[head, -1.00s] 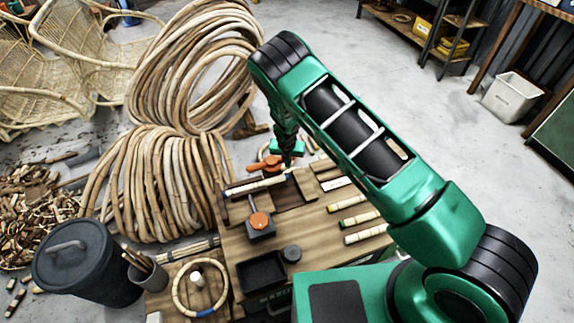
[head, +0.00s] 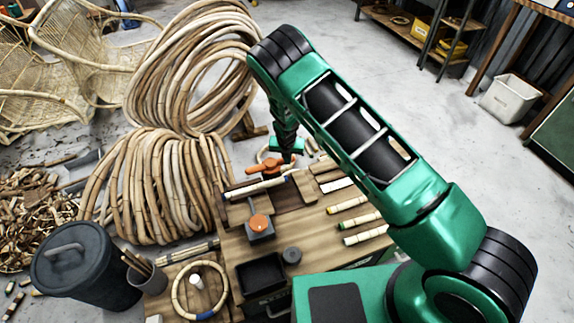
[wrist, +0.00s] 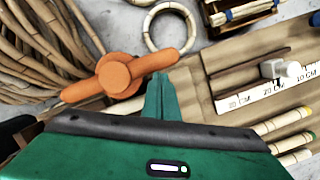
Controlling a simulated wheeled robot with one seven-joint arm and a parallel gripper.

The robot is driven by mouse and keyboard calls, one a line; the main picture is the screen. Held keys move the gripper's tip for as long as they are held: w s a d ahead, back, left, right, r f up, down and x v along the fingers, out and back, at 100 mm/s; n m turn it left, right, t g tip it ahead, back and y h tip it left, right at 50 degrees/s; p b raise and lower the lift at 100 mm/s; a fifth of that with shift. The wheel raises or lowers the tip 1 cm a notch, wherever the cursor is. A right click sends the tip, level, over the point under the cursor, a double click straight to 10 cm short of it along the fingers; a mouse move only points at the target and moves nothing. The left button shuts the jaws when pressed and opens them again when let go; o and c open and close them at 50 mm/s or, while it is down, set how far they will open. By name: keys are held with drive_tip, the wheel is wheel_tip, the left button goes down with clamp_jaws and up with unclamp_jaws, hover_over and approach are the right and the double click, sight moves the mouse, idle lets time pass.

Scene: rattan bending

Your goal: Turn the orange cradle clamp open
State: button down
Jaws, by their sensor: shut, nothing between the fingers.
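The orange cradle clamp (head: 265,166) is at the far end of the workbench in the head view, just behind a pale rattan pole (head: 256,187). In the wrist view the clamp (wrist: 120,76) has a round hub and two arms, one toward the lower left and one toward the upper right. My gripper (wrist: 159,76) is shut and empty. Its fingertips are beside the right arm of the clamp, at its lower edge; I cannot tell whether they touch. In the head view my gripper (head: 287,156) is right by the clamp and partly hides it.
A second orange knob (head: 258,222) sits on a dark block nearer on the bench. A black tray (head: 261,272) and several short rattan pieces (head: 348,204) lie on the bench. Large rattan coils (head: 150,187) stand close on the left. A ruler (wrist: 270,92) lies right of my gripper.

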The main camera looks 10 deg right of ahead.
drive_tip(key=v, duration=0.7)
drive_tip(key=shift+s+d+r, duration=0.15)
drive_tip(key=shift+s+d, duration=0.2)
drive_tip(key=shift+d, duration=0.05)
drive_tip(key=s+d+r+m+g, duration=0.1)
drive_tip(key=s+d+r+m, duration=0.2)
drive_tip(key=d+r+m, duration=0.95)
drive_tip(key=s+d+r+m, duration=0.8)
drive_tip(key=s+d+r, duration=0.3)
drive_tip(key=d+r, duration=0.3)
drive_tip(key=s+d+r+m+g, duration=0.1)
drive_tip(key=s+d+r+m, duration=0.1)
drive_tip(key=s+r+m, duration=0.35)
drive_tip(key=s+d+r+m+g, duration=0.1)
drive_tip(key=s+d+r+m, duration=0.2)
drive_tip(key=s, duration=0.5)
drive_tip(key=s+r+m, duration=0.2)
drive_tip(key=s+m, duration=0.8)
drive_tip(key=s, duration=0.8)
drive_tip(key=shift+s+d+r+m+y, duration=0.2)
drive_tip(key=shift+d+r+m+y, duration=0.15)
drive_tip(key=shift+m+y, duration=0.05)
